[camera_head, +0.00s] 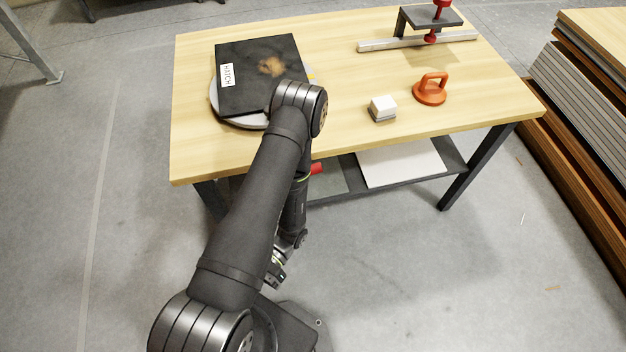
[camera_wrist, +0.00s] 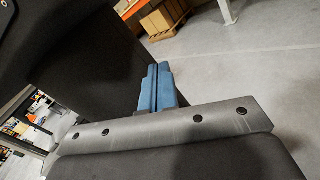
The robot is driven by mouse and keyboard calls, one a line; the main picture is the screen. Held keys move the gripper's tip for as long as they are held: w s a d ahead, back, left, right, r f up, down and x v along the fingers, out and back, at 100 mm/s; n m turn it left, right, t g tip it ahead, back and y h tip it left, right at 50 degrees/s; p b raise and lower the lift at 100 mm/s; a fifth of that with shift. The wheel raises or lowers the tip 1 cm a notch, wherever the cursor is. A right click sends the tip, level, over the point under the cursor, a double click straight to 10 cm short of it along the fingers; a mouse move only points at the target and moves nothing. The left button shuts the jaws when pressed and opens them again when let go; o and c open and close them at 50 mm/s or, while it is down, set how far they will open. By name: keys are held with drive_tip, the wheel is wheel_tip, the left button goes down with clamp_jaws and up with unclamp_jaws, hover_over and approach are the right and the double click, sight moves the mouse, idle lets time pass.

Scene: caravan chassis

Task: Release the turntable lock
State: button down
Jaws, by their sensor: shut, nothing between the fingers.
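The turntable (camera_head: 243,121) is a pale grey disc near the left of the wooden table in the head view. A black panel labelled HATCH (camera_head: 244,55) lies on it, with a tan smudge near its middle. My arm covers the disc's near right side. A red piece (camera_head: 316,168) shows just below the table's front edge beside my arm; I cannot tell whether it is the lock. A small yellow bit (camera_head: 311,78) shows at the panel's right edge. My gripper's blue fingers (camera_wrist: 158,88) are shut and empty in the wrist view, away from the turntable.
On the table (camera_head: 345,100) are a white-and-grey block (camera_head: 382,108), an orange suction-cup handle (camera_head: 430,90) and a red-handled clamp on a metal bar (camera_head: 400,43). A shelf (camera_head: 400,163) lies underneath. Stacked boards (camera_head: 590,85) stand right. Floor in front is clear.

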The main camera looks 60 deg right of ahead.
drive_tip(key=w+d+r+m+t+h, duration=0.3)
drive_tip(key=d+m+t+h, duration=0.3)
drive_tip(key=t+h, duration=0.15)
drive_tip(key=w+d+r+m+t+h, duration=0.35)
drive_tip(key=d+m+t+h, duration=0.3)
drive_tip(key=t, duration=0.25)
drive_tip(key=s+d+r+m+g+h, duration=0.1)
drive_tip(key=s+d+m+g+h, duration=0.5)
drive_tip(key=s+d+h, duration=0.7)
drive_tip(key=d+m+h, duration=0.1)
drive_tip(key=m+h, duration=0.1)
drive_tip(key=h, duration=0.1)
drive_tip(key=shift+s+d, duration=0.2)
drive_tip(key=shift+s, duration=0.05)
drive_tip(key=shift+w, duration=0.15)
